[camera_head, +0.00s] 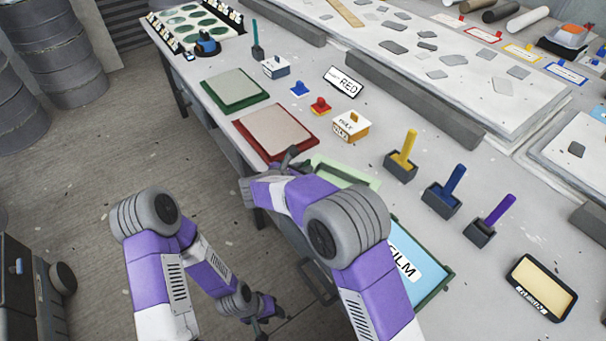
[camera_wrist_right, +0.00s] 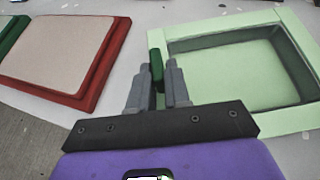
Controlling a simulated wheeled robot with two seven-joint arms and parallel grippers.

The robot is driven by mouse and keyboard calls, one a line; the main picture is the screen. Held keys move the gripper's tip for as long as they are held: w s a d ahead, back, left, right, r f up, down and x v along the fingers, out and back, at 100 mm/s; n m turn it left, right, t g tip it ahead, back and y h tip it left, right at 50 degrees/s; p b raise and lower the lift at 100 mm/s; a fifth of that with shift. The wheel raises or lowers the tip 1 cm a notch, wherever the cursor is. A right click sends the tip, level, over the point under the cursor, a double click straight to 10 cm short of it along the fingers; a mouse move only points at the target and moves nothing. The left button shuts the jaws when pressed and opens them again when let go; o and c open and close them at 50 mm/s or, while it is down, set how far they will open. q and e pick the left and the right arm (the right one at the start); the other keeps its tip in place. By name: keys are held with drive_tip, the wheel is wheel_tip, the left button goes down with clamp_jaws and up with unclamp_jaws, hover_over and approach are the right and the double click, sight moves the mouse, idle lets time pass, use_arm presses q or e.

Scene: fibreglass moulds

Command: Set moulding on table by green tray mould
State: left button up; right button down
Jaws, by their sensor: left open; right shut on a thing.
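A pale green tray (camera_head: 347,172) with raised rims and a sunken middle lies on the table, partly behind my right arm; it fills the right of the right wrist view (camera_wrist_right: 240,72). My right gripper (camera_head: 292,156) is at its left end, and in the right wrist view the fingers (camera_wrist_right: 158,82) are shut on a small dark green piece (camera_wrist_right: 156,66). That piece is at the tray's left rim; whether it is joined to the tray I cannot tell. My left gripper (camera_head: 264,325) is open and empty, low beside the table, partly hidden in shadow.
A dark green flat mould (camera_head: 234,90) and a red one (camera_head: 275,133) lie beyond, the red close to my right gripper. A blue FILM tray (camera_head: 425,275) is partly behind my right arm. Upright tools, a MILK box (camera_head: 350,125) and a yellow tray (camera_head: 541,288) stand farther right.

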drive_tip(key=shift+f, duration=0.45)
drive_tip(key=shift+f, duration=0.15)
drive_tip(key=c, duration=1.1)
unclamp_jaws()
drive_tip(key=shift+s+a+r, duration=0.2)
drive_tip(key=shift+r, duration=0.1)
drive_tip(key=p+v, duration=0.2)
drive_tip(key=v, duration=0.9)
drive_tip(key=shift+s+a+r+p, duration=0.1)
drive_tip(key=shift+s+p, duration=0.05)
drive_tip(key=shift+p, duration=0.2)
